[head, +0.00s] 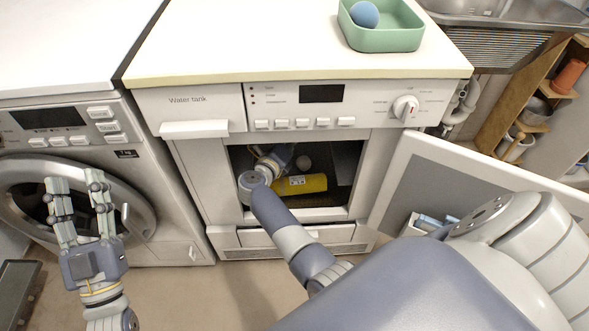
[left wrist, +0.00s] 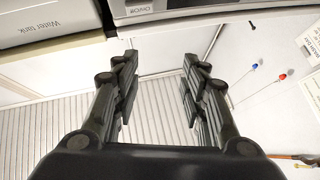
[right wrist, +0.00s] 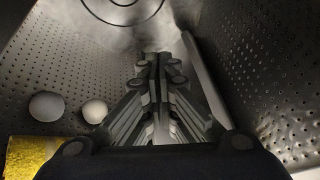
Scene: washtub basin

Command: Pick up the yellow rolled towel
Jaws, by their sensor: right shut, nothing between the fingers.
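The yellow rolled towel (head: 302,184) lies inside the open dryer drum, near the front of the opening. In the right wrist view only part of the towel (right wrist: 30,157) shows, at the lower left edge. My right gripper (right wrist: 159,60) is inside the drum, shut and empty, pointing toward the back wall, with the towel to its left and apart from its fingers. In the head view my right arm partly covers the opening. My left gripper (head: 80,190) is open and empty in front of the washing machine; its spread fingers (left wrist: 158,68) also show in the left wrist view.
Two pale balls (right wrist: 46,106) (right wrist: 95,111) lie in the drum left of my right gripper. The dryer door (head: 400,185) stands open to the right. A green tray (head: 385,38) with a blue ball (head: 364,14) sits on the dryer top. The washing machine (head: 60,130) stands at left.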

